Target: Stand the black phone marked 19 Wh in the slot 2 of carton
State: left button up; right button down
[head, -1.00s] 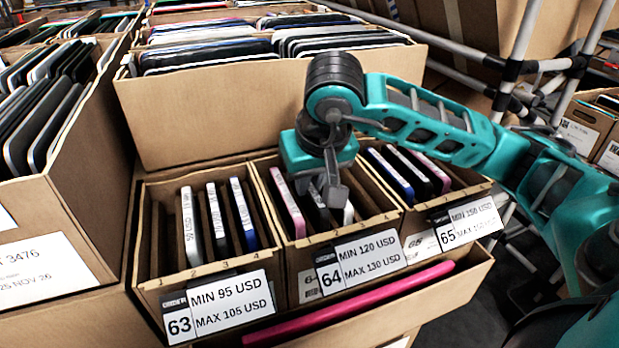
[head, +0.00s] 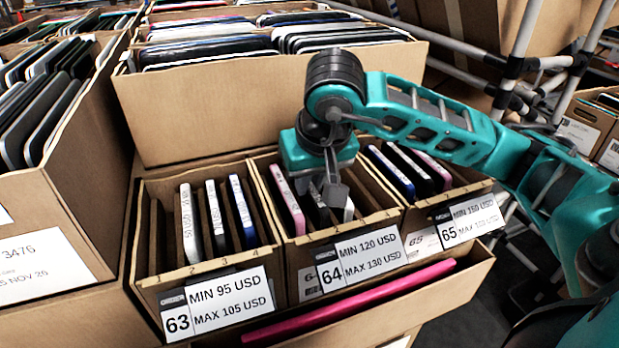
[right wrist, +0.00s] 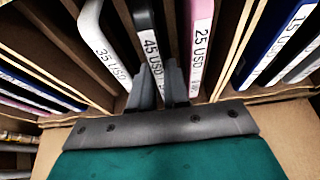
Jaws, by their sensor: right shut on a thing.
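My right gripper (head: 334,192) reaches down into the middle carton (head: 301,243), tagged 64. It is shut on a dark phone (right wrist: 145,22), which stands upright there with a white edge label that seems to read 45 USD; its fingers partly cover the label. I cannot read a 19 Wh mark on any phone. In the right wrist view, a pink phone (right wrist: 202,25) marked 25 USD stands just right of the fingers and a white phone (right wrist: 93,28) marked 35 USD stands to the left. My left gripper is not in view.
Left carton 63 (head: 148,281) has slot numbers on its front edge and holds several upright phones, with room at its left end. Right carton 65 (head: 418,217) also holds phones. A pink flat device (head: 350,301) lies in front. Tall full boxes stand behind and left.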

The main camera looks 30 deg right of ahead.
dwell(0.3)
jog(key=c, duration=1)
grip_release()
jog(key=shift+c, duration=0.2)
jog(key=w+r+p+v, duration=0.1)
jog(key=p+v, duration=0.9)
jog(key=v, duration=1.1)
jog(key=shift+w+d, duration=0.3)
jog(key=shift+w, duration=0.55)
jog(key=shift+r, duration=0.15)
